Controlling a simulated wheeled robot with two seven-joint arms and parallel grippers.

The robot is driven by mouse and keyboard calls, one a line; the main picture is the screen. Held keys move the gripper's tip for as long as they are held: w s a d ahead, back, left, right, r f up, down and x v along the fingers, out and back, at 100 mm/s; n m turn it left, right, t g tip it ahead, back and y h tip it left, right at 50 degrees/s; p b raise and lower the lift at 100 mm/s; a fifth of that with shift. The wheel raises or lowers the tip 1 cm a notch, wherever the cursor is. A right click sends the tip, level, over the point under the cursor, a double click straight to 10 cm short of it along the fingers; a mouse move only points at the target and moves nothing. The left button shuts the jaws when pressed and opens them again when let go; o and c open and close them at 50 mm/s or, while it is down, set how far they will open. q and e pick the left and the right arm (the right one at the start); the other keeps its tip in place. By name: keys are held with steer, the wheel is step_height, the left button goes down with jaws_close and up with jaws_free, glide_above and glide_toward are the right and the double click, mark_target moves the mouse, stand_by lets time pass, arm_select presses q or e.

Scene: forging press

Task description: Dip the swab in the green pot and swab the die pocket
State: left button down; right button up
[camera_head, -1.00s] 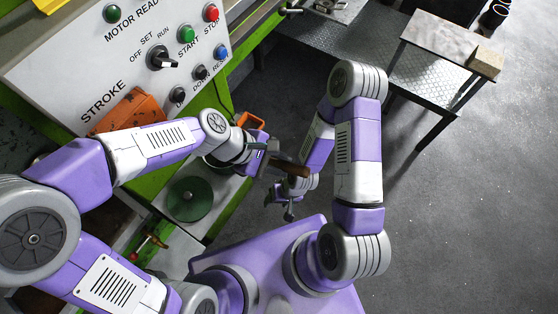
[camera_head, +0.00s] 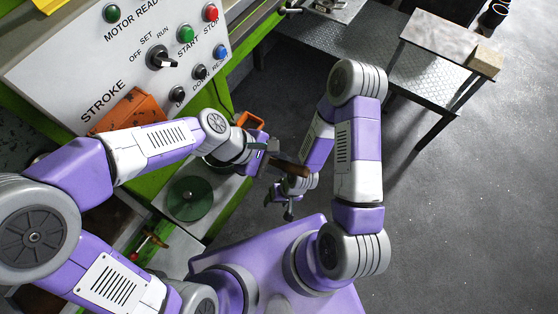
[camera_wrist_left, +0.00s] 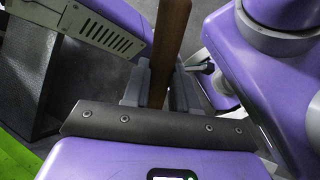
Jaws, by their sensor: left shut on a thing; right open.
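My left gripper (camera_head: 274,160) is shut on the brown wooden handle (camera_head: 294,168) of the swab, above the gap between the machine and my base. The handle (camera_wrist_left: 164,50) also stands between the fingers in the left wrist view. The swab's head cannot be made out in either view. A round dark green thing (camera_head: 190,199), seemingly the green pot, sits on the pale ledge below and left of my left wrist, apart from the gripper. My right gripper (camera_head: 280,202) is open and empty, just below the handle in the picture. I cannot make out the die pocket.
The control panel (camera_head: 110,62) with knobs and buttons fills the upper left. An orange box (camera_head: 130,110) and an orange open-topped holder (camera_head: 250,119) are near my left arm. A metal table (camera_head: 340,55) stands at the upper right. The floor at right is clear.

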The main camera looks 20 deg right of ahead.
arm_select(q)
steer(key=shift+r+p, duration=3.65)
steer(key=shift+r, duration=0.1)
step_height(320, 180, up, 3)
steer(key=p, duration=0.3)
stand_by(0.6)
